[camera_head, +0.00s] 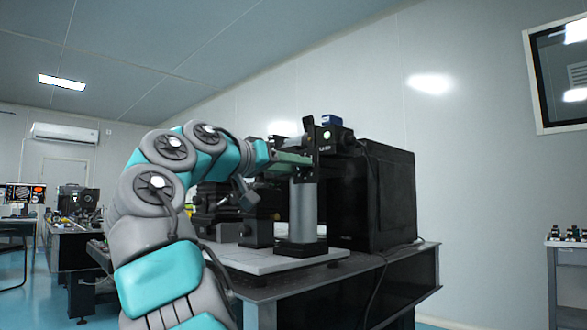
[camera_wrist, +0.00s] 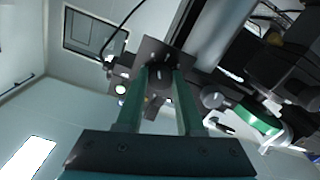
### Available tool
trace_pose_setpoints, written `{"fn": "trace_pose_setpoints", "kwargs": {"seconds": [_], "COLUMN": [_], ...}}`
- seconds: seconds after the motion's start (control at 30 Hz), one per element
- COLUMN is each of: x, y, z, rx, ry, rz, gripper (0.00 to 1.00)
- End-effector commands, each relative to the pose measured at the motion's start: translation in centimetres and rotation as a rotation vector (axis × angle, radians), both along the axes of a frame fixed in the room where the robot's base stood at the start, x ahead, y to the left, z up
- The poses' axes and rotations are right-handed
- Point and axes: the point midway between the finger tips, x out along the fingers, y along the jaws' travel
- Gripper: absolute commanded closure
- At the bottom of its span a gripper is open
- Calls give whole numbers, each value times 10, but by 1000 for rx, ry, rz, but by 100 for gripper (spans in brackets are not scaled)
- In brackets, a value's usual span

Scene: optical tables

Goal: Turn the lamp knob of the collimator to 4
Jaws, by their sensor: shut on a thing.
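The collimator (camera_head: 331,143) is a black unit with a blue part on top, at the upper end of a thick grey post. Its lamp knob (camera_wrist: 160,82) is a dark round piece in front of a dark square plate (camera_wrist: 152,52) in the wrist view. My gripper (camera_wrist: 161,72) has its two green fingers on either side of the knob and is shut on it. In the head view my gripper (camera_head: 308,159) reaches the collimator from the left. The knob is hidden there, and I cannot read its scale or setting.
A large black box (camera_head: 390,195) stands right behind the post (camera_head: 303,212). Other dark optical parts (camera_head: 222,205) stand left of the post on a pale board (camera_head: 262,262) on the dark table (camera_head: 400,275).

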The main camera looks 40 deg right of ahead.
Motion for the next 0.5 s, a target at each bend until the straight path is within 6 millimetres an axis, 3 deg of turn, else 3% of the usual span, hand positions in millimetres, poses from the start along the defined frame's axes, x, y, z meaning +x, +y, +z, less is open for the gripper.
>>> {"fn": "trace_pose_setpoints", "kwargs": {"seconds": [0.5], "x": [1], "y": [-1], "z": [0], "rx": [34], "ry": [-396], "rz": [1], "gripper": [100]}}
